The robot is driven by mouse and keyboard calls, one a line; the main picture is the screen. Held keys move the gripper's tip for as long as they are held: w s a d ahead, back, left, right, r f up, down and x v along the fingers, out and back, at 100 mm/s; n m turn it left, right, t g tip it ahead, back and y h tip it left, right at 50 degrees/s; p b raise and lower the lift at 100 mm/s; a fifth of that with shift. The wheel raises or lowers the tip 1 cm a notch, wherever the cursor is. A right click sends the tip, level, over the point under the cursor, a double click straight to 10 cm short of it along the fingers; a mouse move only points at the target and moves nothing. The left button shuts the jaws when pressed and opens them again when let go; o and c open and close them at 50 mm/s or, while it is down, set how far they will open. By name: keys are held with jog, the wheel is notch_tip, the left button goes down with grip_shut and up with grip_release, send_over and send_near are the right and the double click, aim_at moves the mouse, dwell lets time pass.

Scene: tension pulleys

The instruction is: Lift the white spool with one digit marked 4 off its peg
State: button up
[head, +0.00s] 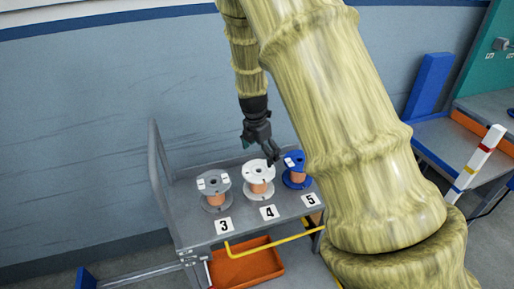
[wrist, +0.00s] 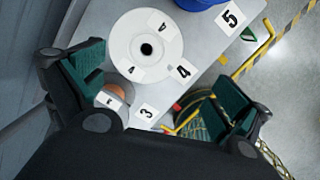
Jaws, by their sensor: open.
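My gripper (head: 268,157) is open, just above and behind the spool's top. In the wrist view its green-padded fingers (wrist: 150,92) are spread wide and the spool lies beyond them, toward the top. Nothing is between the pads. The peg is hidden by the spool.
A grey spool (head: 214,182) stands left at tag 3 and a blue spool (head: 295,178) right at tag 5, close beside the white one. An orange tray (head: 246,266) and a yellow bar are below the cart's front edge. The wall (head: 90,110) is behind.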

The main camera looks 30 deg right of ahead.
aim_at(262, 173)
jog(key=f, duration=0.9)
jog(key=shift+w+d+f, duration=0.3)
jog(key=shift+d, duration=0.1)
jog(key=shift+c, duration=0.2)
